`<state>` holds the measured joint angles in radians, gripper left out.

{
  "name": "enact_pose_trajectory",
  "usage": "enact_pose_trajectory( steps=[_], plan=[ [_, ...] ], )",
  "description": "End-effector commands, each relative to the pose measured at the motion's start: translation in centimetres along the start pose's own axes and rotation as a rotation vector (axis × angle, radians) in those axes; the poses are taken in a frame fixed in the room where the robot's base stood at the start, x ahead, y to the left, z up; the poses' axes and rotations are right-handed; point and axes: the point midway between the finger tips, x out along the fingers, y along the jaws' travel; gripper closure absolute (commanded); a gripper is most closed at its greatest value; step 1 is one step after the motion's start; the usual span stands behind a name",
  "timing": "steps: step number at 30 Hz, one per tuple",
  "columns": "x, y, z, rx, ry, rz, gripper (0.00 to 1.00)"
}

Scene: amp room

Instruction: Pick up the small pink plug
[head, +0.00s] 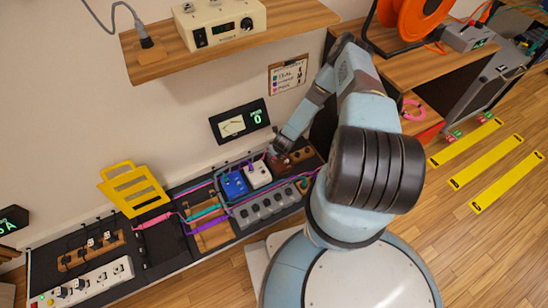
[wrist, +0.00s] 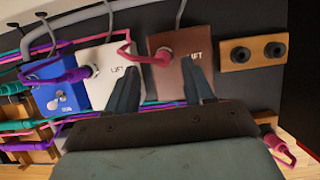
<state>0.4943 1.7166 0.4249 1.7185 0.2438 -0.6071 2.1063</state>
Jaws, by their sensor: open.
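A small pink plug (wrist: 160,59) sits on the brown pedal (wrist: 172,43) in the wrist view, with a short pink lead running left towards the white pedal (wrist: 104,72). My gripper (wrist: 160,72) is open, one finger over the white pedal and the other over the brown pedal. The pink plug shows between and just beyond the fingertips, with nothing held. I cannot tell how far above it the fingers are. Another pink-red plug (wrist: 274,146) shows at the lower right, outside the fingers. In the head view my gripper (head: 279,151) is over the pedals, and my arm hides part of that area.
A blue pedal (wrist: 58,88) with purple plugs stands left of the white pedal. A wooden block with two black sockets (wrist: 252,52) is at the right. A grey power strip (head: 264,208) lies in front. A shelf (head: 160,68) overhangs the wall behind.

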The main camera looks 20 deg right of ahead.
Motion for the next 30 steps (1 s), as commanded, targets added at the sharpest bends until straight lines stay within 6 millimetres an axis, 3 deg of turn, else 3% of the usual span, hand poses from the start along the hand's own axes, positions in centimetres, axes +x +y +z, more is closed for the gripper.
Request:
enact_pose_trajectory(
  steps=[12,22,30],
  plan=[
    [4.7,-0.3,0.0,-0.002,0.0,0.0,0.48],
    [5.2,-0.3,0.0,0.0,0.0,0.001,0.48],
    [5.2,-0.3,0.0,-0.001,0.0,0.001,0.74]
  ],
)
